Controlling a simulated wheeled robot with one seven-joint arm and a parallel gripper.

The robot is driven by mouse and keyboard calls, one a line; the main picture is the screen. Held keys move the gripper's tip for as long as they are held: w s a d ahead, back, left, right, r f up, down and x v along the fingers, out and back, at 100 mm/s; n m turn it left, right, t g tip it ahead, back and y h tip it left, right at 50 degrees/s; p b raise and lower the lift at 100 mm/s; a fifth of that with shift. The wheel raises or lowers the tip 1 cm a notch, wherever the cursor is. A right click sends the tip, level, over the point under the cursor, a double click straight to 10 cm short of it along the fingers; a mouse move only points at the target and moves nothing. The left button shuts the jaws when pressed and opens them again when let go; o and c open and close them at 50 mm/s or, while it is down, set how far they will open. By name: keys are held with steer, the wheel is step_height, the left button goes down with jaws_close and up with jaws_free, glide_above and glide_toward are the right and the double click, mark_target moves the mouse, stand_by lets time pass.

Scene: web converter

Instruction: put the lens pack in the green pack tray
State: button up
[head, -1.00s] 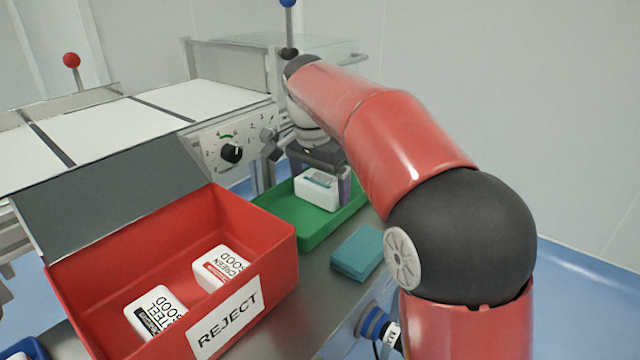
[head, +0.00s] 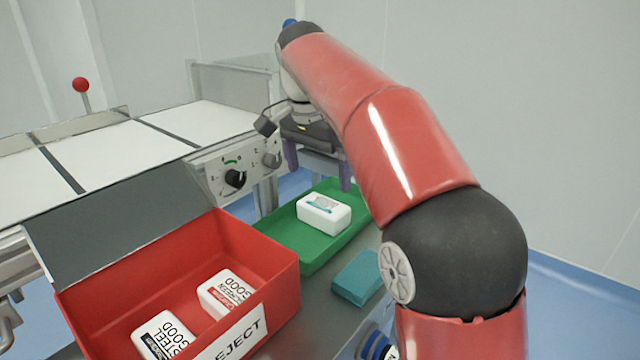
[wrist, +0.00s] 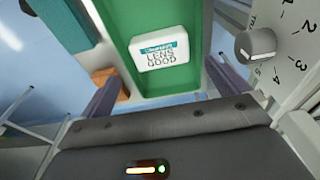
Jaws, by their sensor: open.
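The lens pack (head: 324,212) is a white block with a teal-striped label. It lies in the green pack tray (head: 298,258), label up. In the wrist view the pack (wrist: 160,50) reads "LENS GOOD" and rests on the floor of the green tray (wrist: 190,82). My gripper (head: 318,166) is open and empty, above and behind the pack, apart from it. In the wrist view its two purple fingers are spread wide, with the pack beyond them.
A red REJECT bin (head: 275,290) with two white packs (head: 228,290) stands at the left, close to the tray. A folded teal cloth (head: 358,277) lies right of the tray. The conveyor (head: 95,160) and dial panel (head: 235,170) are behind.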

steer(key=r, duration=0.2)
steer(key=shift+s+r, duration=0.2)
steer(key=shift+r, duration=0.15)
steer(key=s+d+f+n+t+y, duration=0.1)
steer(key=s+d+f+n+t, duration=0.2)
steer(key=s+d, duration=0.8)
steer(key=s+d+f+n, duration=0.2)
steer(key=s+f, duration=0.4)
steer(key=s, duration=0.1)
steer(key=s+d+f+n+t, duration=0.1)
steer(key=s+d+f+n, duration=0.1)
steer(key=s+f, duration=0.5)
steer(key=shift+d+f+n, duration=0.25)
steer(key=shift+d+n, duration=0.05)
steer(key=shift+d, duration=0.45)
steer(key=shift+s, duration=0.1)
